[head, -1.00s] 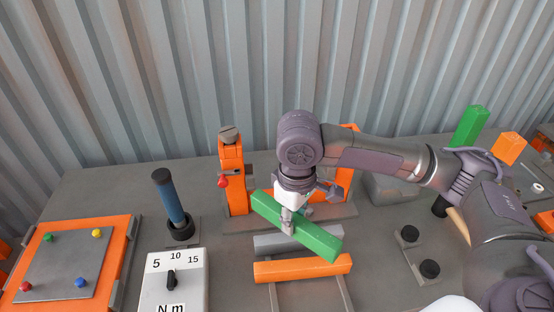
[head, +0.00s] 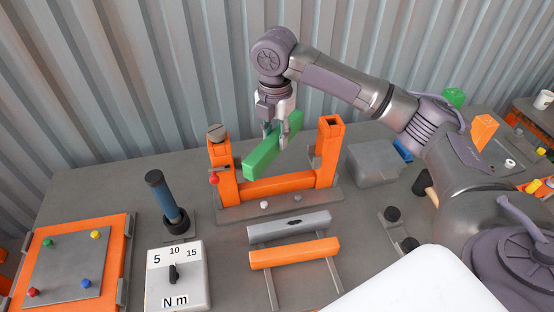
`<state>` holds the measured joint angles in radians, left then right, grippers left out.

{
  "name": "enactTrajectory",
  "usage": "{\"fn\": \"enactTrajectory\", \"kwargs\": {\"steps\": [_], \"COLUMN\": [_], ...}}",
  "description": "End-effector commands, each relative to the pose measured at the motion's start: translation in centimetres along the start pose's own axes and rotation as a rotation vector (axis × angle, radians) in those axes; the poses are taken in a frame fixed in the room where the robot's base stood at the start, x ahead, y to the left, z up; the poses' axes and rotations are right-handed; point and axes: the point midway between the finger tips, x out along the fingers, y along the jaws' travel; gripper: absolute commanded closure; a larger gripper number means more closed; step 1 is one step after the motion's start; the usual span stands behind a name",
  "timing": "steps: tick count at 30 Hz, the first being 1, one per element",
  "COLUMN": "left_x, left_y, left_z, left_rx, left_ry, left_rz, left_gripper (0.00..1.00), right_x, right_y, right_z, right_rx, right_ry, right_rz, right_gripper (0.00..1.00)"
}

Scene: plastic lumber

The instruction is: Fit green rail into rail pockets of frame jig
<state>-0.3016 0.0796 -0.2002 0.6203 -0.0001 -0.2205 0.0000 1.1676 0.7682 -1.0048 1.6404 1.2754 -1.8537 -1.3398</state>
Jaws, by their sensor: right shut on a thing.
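The green rail (head: 262,158) is held in the air by my right gripper (head: 277,135), which is shut on it near its middle. The rail slants from lower left to upper right. The frame jig stands below and behind it, with an orange left post (head: 224,179), an orange right post (head: 328,150) and an orange lower crossbar (head: 283,186) on a grey base. A dark opening shows on top of the right post. The left post carries a grey knob (head: 216,132) on top and a red knob at its side. My left gripper is not in view.
A grey bar (head: 290,227) and an orange bar (head: 294,252) lie on a rack in front of the jig. A torque box (head: 176,280) and blue-handled tool (head: 165,196) stand left. An orange-edged panel (head: 120,250) is far left. A grey block (head: 372,165) stands right of the jig.

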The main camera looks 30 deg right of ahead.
Motion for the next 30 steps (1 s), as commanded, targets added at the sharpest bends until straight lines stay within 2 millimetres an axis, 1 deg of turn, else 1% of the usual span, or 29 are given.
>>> {"fn": "enactTrajectory", "kwargs": {"steps": [1,6,10,12,14,18,21,26,30], "left_x": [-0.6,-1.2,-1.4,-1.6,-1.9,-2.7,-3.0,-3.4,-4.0], "left_y": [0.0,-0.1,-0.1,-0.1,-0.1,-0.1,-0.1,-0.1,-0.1], "left_z": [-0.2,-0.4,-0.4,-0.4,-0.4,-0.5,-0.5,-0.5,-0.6], "left_rx": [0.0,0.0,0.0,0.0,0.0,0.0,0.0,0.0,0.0], "left_ry": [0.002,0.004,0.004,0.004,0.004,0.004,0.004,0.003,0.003], "left_rz": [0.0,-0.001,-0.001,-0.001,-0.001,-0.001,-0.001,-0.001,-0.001], "left_gripper": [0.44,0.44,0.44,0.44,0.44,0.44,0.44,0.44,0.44], "right_x": [-0.8,-1.7,-2.1,-1.9,-1.2,1.5,3.0,4.6,6.6], "right_y": [0.3,0.8,1.0,1.1,1.0,0.9,0.9,1.0,0.9], "right_z": [0.5,1.7,2.2,2.3,2.4,2.4,2.3,2.3,2.2], "right_rx": [-0.068,-0.28,-0.372,-0.398,-0.409,-0.412,-0.413,-0.412,-0.411], "right_ry": [0.003,0.011,0.014,0.016,0.017,0.018,0.017,0.016,0.018], "right_rz": [0.0,-0.001,-0.001,-0.002,-0.004,-0.005,-0.004,-0.003,-0.004], "right_gripper": [1.0,1.0,1.0,1.0,1.0,1.0,1.0,1.0,1.0]}}
